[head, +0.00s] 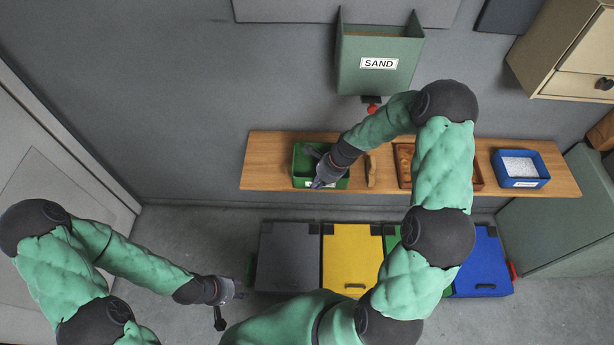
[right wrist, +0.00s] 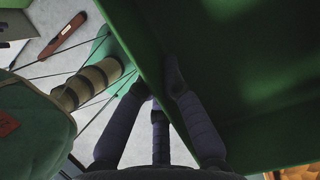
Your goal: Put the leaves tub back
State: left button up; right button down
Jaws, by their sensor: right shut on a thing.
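The green tub (head: 304,161) is at the left part of the wooden shelf. It has a white label on its front, mostly hidden by my right gripper, so I cannot read it. My right gripper (head: 321,172) is at the tub's front wall. In the right wrist view the fingers (right wrist: 160,88) straddle the wall of the green tub (right wrist: 245,75) and are shut on it. The visible inside is plain dark green. I cannot tell whether the tub rests on the shelf or is just above it. My left gripper (head: 232,296) is low at the left, away from the tub; its opening is unclear.
The wooden shelf (head: 270,150) also holds a brush-like wooden item (head: 371,171), a brown tray (head: 404,154) and a blue tub (head: 520,168). A green SAND hopper (head: 378,47) hangs above. Grey (head: 288,255), yellow (head: 352,260) and blue (head: 482,265) lidded bins stand below.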

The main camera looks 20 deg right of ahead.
aim_at(312, 169)
jog(key=w, duration=0.1)
jog(key=w+f, duration=0.1)
jog(key=w, duration=0.1)
jog(key=w+f, duration=0.1)
jog(key=w, duration=0.1)
jog(key=shift+d+f, duration=0.2)
jog(key=shift+d, duration=0.05)
jog(key=w+f, duration=0.2)
jog(key=w+f+b, duration=0.1)
jog(key=f, duration=0.1)
jog(key=shift+w+d+f, duration=0.2)
jog(key=shift+w, duration=0.2)
jog(key=shift+w+f, duration=0.55)
jog(key=shift+f, duration=0.15)
notch_tip(312, 169, down, 3)
jog(key=shift+w+d+f, duration=0.1)
jog(key=c, duration=1.4)
grip_release()
jog(key=shift+f, duration=0.1)
